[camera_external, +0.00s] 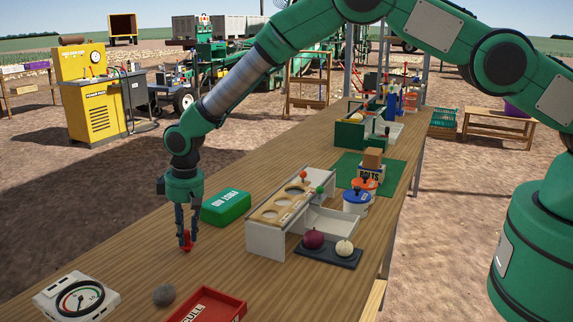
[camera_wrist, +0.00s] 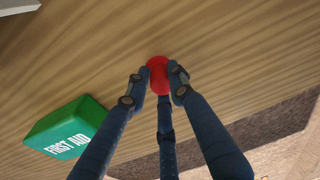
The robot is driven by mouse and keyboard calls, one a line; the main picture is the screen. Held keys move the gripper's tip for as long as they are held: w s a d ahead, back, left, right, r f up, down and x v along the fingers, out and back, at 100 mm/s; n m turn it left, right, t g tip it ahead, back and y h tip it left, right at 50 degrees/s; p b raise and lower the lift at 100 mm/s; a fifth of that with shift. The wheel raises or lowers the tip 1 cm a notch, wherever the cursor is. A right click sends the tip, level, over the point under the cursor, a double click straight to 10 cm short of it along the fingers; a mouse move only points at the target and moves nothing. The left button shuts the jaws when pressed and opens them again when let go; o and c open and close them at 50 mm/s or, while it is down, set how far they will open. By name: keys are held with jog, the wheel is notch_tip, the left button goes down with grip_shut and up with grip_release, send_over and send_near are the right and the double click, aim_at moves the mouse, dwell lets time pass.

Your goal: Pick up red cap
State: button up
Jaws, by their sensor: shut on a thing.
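The red cap (camera_external: 187,241) is at the fingertips of my gripper (camera_external: 186,235), low over the wooden table in the external view. In the wrist view the red cap (camera_wrist: 158,74) sits between the fingertips of my gripper (camera_wrist: 159,80). The fingers are shut on it, and they hide part of its sides. I cannot tell whether the cap still touches the table.
A green first aid box (camera_external: 226,207) lies to the right of my gripper. A white dial scale (camera_external: 77,297), a grey stone (camera_external: 164,295) and a red CULL tray (camera_external: 208,306) are at the near end. A white-sided sizing stand (camera_external: 268,238) stands right. Bare wood surrounds the cap.

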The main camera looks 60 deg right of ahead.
aim_at(186, 232)
jog(key=shift+r, duration=1.65)
jog(key=shift+s+r, duration=0.15)
jog(key=shift+s, duration=0.1)
jog(key=s+d, duration=0.1)
jog(key=s, duration=0.4)
jog(key=s+d+r, duration=0.1)
jog(key=s, duration=0.4)
jog(key=s+d, duration=0.1)
jog(key=s, duration=0.4)
jog(key=shift+d+r, duration=0.2)
